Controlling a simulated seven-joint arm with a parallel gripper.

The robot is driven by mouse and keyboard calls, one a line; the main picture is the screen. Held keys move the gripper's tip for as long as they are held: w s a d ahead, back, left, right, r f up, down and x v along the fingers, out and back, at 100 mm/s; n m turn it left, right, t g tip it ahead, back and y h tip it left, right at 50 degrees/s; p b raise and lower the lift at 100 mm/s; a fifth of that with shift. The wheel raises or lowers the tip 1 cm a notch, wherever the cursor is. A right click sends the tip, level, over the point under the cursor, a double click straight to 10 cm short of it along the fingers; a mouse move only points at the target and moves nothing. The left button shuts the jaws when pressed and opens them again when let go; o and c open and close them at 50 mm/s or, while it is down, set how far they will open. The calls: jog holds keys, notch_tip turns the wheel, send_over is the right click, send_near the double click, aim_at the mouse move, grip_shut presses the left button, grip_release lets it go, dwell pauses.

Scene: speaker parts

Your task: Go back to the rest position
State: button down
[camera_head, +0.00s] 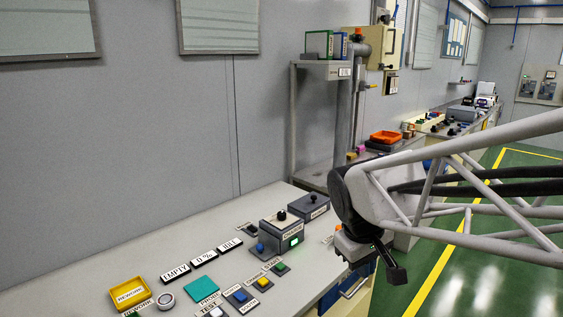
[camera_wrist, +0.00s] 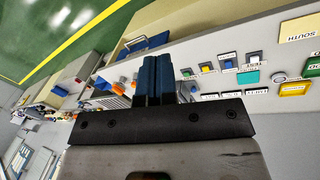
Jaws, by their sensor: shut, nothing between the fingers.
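My gripper (camera_head: 396,274) hangs in the air off the right end of the workbench (camera_head: 338,248) in the head view, with my arm reaching in from the right. In the wrist view my gripper (camera_wrist: 156,62) shows two dark blue fingers pressed together, with nothing between them. The gripper is apart from every object on the bench.
The bench holds a yellow tray (camera_head: 128,294), a teal pad (camera_head: 202,289), several coloured buttons and a grey box with a green-lit display (camera_head: 295,240). A grey shelf stand (camera_head: 293,120) rises behind. Green floor (camera_head: 487,285) lies open at the right.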

jog(key=s+d+f+m+y, duration=0.1)
jog(key=s+m, duration=0.1)
jog(key=s, duration=0.4)
jog(key=s+d+f+m+t+y, duration=0.1)
jog(key=s+m, duration=0.2)
jog(key=s, duration=0.4)
jog(key=shift+s+d, duration=0.3)
dwell(1.0)
